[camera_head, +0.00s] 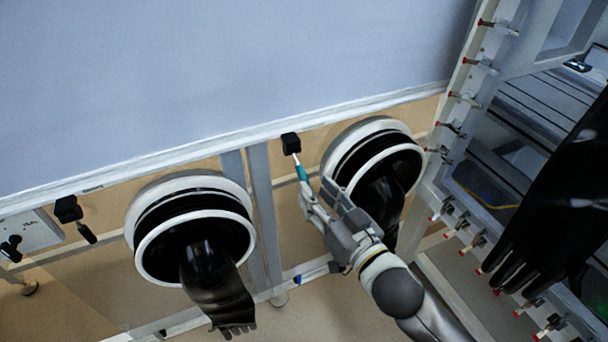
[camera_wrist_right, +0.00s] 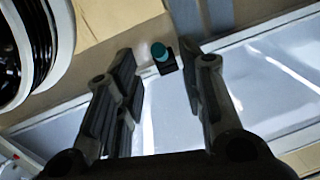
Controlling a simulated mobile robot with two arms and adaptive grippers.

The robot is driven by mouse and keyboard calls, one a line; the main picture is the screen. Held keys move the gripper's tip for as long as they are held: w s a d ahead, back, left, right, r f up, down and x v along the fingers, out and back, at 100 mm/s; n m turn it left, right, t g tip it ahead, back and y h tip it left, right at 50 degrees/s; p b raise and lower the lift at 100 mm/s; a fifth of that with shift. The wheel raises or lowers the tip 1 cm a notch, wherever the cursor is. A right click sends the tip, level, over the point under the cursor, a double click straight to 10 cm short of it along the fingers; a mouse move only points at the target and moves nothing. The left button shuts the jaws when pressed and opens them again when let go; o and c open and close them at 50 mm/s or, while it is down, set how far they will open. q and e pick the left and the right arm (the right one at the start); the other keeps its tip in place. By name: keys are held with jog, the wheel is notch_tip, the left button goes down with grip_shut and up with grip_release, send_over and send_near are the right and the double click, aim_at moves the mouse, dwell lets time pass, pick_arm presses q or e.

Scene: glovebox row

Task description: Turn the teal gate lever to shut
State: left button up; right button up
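The teal gate lever (camera_head: 301,172) hangs from a black mount (camera_head: 290,144) under the front panel's lower rail, between the two round glove ports. It points down and slightly right in the head view. My right gripper (camera_head: 314,190) is just below it, fingers reaching up toward it. In the right wrist view the lever's round teal end (camera_wrist_right: 158,50) shows in the gap between the spread fingers of the right gripper (camera_wrist_right: 156,62), nearer the left finger. The fingers are open; I see no grip on the lever. My left gripper is not in view.
Glove ports stand left (camera_head: 140,245) and right (camera_head: 370,125) of the lever, with black gloves hanging out. My right arm passes close to the right port. Another black fitting (camera_head: 68,209) sits at far left. A rack with red-tipped pegs (camera_head: 465,98) stands right.

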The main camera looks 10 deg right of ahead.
aim_at(303, 177)
jog(key=shift+x, duration=3.05)
grip_shut()
